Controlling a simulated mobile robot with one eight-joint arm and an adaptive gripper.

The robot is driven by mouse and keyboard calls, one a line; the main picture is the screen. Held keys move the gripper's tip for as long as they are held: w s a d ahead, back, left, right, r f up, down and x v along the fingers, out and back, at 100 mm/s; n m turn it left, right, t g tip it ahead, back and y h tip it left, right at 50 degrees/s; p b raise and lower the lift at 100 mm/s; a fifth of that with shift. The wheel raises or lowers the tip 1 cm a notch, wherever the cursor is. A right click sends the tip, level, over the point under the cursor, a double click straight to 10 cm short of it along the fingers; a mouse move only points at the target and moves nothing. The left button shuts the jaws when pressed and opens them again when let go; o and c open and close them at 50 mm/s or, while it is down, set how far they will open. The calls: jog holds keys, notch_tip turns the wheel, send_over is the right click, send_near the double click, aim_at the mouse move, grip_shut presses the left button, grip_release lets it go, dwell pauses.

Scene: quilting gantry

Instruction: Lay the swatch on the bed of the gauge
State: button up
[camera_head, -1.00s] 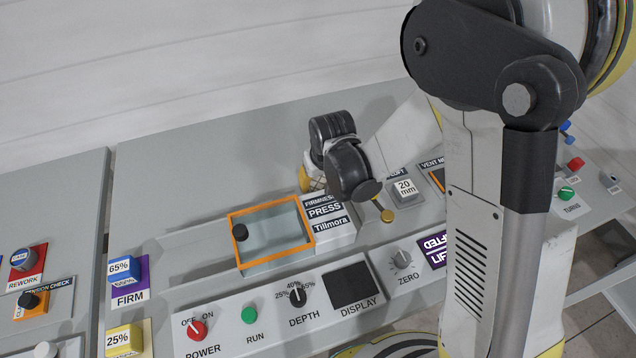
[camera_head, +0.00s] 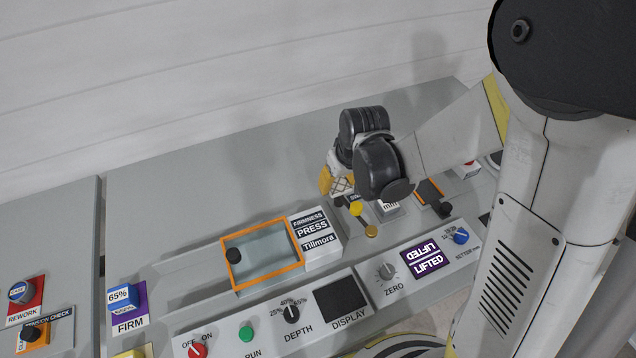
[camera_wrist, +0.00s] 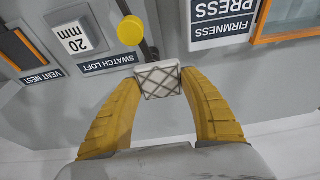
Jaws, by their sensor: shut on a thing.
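My gripper (camera_wrist: 160,86) is shut on a small white swatch (camera_wrist: 159,80) with a dark diamond pattern, held between the yellow fingertips. In the head view, my gripper (camera_head: 338,182) is above the loft gauge, with the swatch (camera_head: 341,186) partly showing. The gauge (camera_wrist: 86,34) has a 20 mm readout, a "SWATCH LOFT" label and a dark lever with a yellow knob (camera_wrist: 131,30). The knob (camera_head: 356,209) shows just below my gripper in the head view. The lever's foot lies close by the swatch in the wrist view. The gauge's bed is not clearly visible.
The orange-framed firmness press (camera_head: 264,252) stands to the left, its label block (camera_head: 315,240) close by. The vent panel (camera_head: 430,191) is to the right. A display and knob console (camera_head: 340,297) runs along the front. The bench behind is clear.

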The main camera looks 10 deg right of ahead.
jog(key=s+d+r+m+h, duration=0.1)
jog(key=s+d+m, duration=0.1)
jog(key=d, duration=0.5)
jog(key=shift+r+m+p, duration=0.35)
jog(key=shift+m, duration=0.25)
jog(key=shift+d, duration=0.15)
